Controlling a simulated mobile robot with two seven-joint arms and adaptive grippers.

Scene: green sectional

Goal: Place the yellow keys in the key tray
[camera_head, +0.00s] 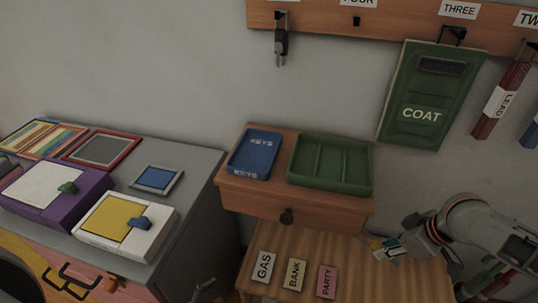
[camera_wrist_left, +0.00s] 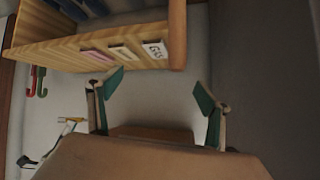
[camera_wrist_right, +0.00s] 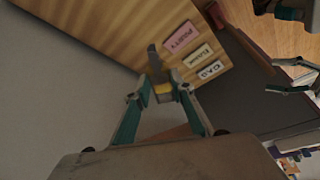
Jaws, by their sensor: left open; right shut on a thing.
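The key tray (camera_head: 263,141) is a blue tray marked KEYS, on top of a small wooden drawer unit. My right gripper (camera_head: 385,247) is at the right of the striped wooden surface, right of and below the tray. In the right wrist view, my right gripper (camera_wrist_right: 162,86) is shut on the yellow keys (camera_wrist_right: 163,89), a small yellow and dark grey thing between its fingertips. In the head view the keys are too small to make out. My left gripper (camera_wrist_left: 158,92) is open and empty in the left wrist view, apart from the wooden shelf.
A green compartment tray (camera_head: 330,163) stands right of the key tray. Labels GAS, BANK and PARTY (camera_head: 326,282) lie on the wooden surface (camera_head: 290,245). A green COAT box (camera_head: 425,95) hangs from the hook rail (camera_head: 400,22). A grey cabinet (camera_head: 190,185) with boxes stands left.

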